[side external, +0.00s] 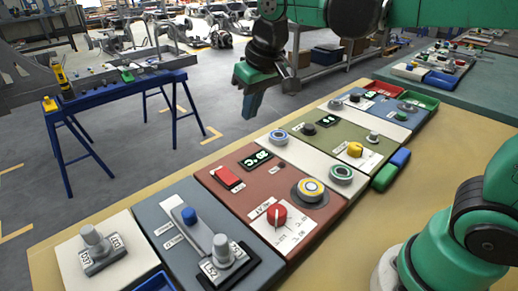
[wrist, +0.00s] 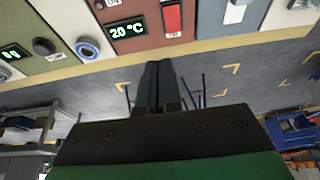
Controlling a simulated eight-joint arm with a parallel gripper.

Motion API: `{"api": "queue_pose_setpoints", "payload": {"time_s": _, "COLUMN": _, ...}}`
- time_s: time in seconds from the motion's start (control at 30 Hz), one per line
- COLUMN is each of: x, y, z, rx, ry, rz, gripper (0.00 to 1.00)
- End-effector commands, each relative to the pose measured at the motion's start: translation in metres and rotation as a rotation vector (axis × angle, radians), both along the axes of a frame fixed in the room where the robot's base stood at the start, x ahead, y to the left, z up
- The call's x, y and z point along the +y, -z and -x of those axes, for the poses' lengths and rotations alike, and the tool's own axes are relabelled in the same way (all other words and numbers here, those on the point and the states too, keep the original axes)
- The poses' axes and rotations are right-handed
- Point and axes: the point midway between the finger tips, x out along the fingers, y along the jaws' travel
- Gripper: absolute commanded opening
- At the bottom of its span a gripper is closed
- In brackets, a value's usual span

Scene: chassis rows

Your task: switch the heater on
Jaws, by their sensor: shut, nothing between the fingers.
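I cannot tell which way the rocker is tipped. My gripper (side external: 249,112) is shut and empty, pointing down beyond the panels' far edge, apart from them. Its fingertips (wrist: 156,66) show in the wrist view below the display and rocker.
A blue-grey panel (side external: 177,238) with levers adjoins on the left. A green panel (side external: 340,138) with a yellow knob (side external: 355,150) lies to the right, past a pale strip with ringed buttons. A blue trestle table (side external: 118,88) stands on the floor behind. Floor around my gripper is clear.

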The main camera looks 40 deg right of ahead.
Motion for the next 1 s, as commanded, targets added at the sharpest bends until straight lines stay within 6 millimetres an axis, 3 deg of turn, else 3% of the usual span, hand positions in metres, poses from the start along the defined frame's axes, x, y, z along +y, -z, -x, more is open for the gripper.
{"api": "queue_pose_setpoints", "payload": {"time_s": 0.1, "x": 0.011, "y": -0.002, "z": -0.021, "rx": 0.068, "ry": -0.001, "rz": 0.005, "gripper": 0.0}}
{"api": "queue_pose_setpoints", "payload": {"time_s": 0.3, "x": 0.024, "y": 0.001, "z": -0.04, "rx": 0.147, "ry": 0.002, "rz": 0.016, "gripper": 0.0}}
{"api": "queue_pose_setpoints", "payload": {"time_s": 0.83, "x": 0.028, "y": 0.003, "z": -0.046, "rx": 0.173, "ry": 0.003, "rz": 0.02, "gripper": 0.0}}
{"api": "queue_pose_setpoints", "payload": {"time_s": 1.0, "x": 0.028, "y": 0.016, "z": -0.048, "rx": 0.173, "ry": 0.003, "rz": 0.02, "gripper": 0.0}}
